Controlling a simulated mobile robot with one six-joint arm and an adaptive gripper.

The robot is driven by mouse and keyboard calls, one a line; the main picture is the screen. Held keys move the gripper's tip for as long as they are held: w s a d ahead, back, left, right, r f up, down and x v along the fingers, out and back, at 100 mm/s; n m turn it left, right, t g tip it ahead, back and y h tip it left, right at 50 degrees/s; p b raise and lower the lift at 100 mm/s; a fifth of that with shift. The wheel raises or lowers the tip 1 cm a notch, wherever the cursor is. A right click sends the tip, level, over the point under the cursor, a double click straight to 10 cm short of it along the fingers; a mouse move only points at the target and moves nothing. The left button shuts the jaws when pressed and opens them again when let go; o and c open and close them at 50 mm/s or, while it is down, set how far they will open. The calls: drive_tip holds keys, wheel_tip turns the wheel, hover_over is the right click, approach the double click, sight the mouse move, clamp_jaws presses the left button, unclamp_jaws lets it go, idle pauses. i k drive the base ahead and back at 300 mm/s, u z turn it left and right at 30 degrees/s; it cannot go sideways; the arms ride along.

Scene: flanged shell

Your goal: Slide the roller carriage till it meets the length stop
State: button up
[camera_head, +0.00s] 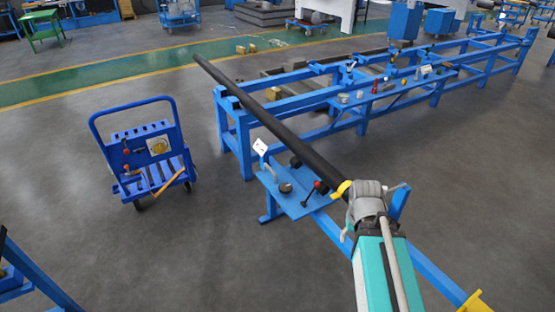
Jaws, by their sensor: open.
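The roller carriage appears to be the blue plate (291,203) in the middle, with dark rollers and a red-knobbed lever (313,191), beneath a long black tube (262,118). The tube slopes from upper left to a yellow band (342,189) at its near end. My gripper (362,194) is open at the end of my teal and grey arm, close to the yellow band. My wrist hides much of the fingers, so I cannot tell whether they touch anything. A yellow block (474,303) at the rail's near end may be the length stop; I cannot tell for sure.
A blue rail (432,268) runs toward the lower right. A long blue frame (365,112) stands behind, with a shelf of small parts (385,92). A blue trolley (144,155) stands on the left. The grey floor between trolley and plate is clear.

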sight(303, 179)
drive_tip(key=u, duration=0.25)
drive_tip(key=i, duration=1.25)
drive_tip(key=u, duration=0.4)
